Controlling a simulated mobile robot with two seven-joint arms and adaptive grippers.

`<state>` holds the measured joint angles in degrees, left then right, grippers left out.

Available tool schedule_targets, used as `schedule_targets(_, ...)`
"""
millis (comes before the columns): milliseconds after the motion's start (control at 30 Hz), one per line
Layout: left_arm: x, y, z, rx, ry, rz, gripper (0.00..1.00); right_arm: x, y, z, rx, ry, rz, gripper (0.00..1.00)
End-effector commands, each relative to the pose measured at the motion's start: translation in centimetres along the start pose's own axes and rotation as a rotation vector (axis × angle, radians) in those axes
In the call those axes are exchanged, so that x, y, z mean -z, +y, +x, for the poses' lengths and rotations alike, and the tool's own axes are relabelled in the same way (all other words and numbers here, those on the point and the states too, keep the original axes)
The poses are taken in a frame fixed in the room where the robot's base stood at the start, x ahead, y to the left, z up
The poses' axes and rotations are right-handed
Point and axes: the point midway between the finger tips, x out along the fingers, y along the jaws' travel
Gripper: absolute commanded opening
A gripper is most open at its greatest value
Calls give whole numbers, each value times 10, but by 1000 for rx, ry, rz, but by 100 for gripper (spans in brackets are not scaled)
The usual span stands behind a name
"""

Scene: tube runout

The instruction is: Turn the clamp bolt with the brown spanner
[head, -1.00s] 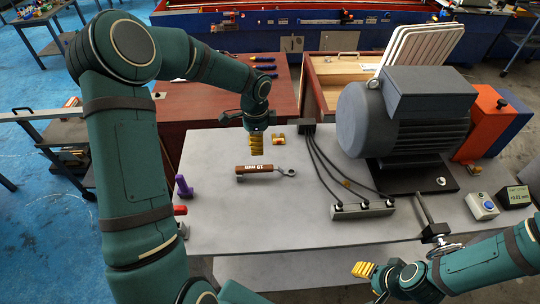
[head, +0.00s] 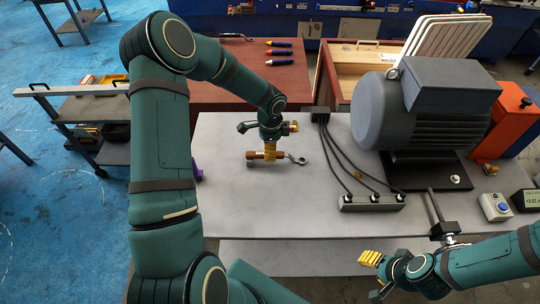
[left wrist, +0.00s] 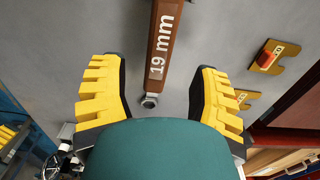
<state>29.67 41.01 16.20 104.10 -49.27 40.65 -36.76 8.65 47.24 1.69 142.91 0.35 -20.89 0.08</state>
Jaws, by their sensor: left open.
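The brown spanner (head: 254,156) lies on the grey bench, its grey ring end to the right. In the left wrist view its brown handle (left wrist: 165,40) reads "19 mm". My left gripper (head: 269,152) is over the handle, fingers pointing down. In the left wrist view the left gripper (left wrist: 160,82) is open, with a yellow finger on each side of the spanner and a gap to both. My right gripper (head: 369,258) is near the bench's front edge; its finger gap is unclear. A bolt head (head: 455,179) shows on the motor's base plate; I cannot tell if it is the clamp bolt.
A large grey motor (head: 430,110) stands at the right of the bench. Black cables run to a grey terminal strip (head: 372,203). A dark post (head: 437,207) rises near the front edge. Small yellow plates (left wrist: 272,57) lie beside the spanner. The bench's front left is clear.

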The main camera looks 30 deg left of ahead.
Motion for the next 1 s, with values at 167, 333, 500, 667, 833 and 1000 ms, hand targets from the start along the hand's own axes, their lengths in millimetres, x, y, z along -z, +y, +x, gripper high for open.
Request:
schedule_targets(167, -1, 4, 26, -3, -1, 1, 62, 0, 0, 0, 0, 0, 0, 47)
schedule_targets(333, -2, 3, 35, 0, -1, 0, 62, 0, 0, 0, 0, 0, 0, 47)
schedule_targets(500, -2, 3, 35, 0, -1, 0, 62, 0, 0, 0, 0, 0, 0, 47)
schedule_targets(667, -2, 3, 34, 0, -1, 0, 18, 0, 0, 0, 0, 0, 0, 47)
schedule_targets(833, -1, 3, 34, 0, -1, 0, 0, 0, 0, 0, 0, 0, 0, 47)
schedule_targets(1000, -1, 3, 35, -1, 0, 0, 0, 0, 0, 0, 0, 0, 0, 47)
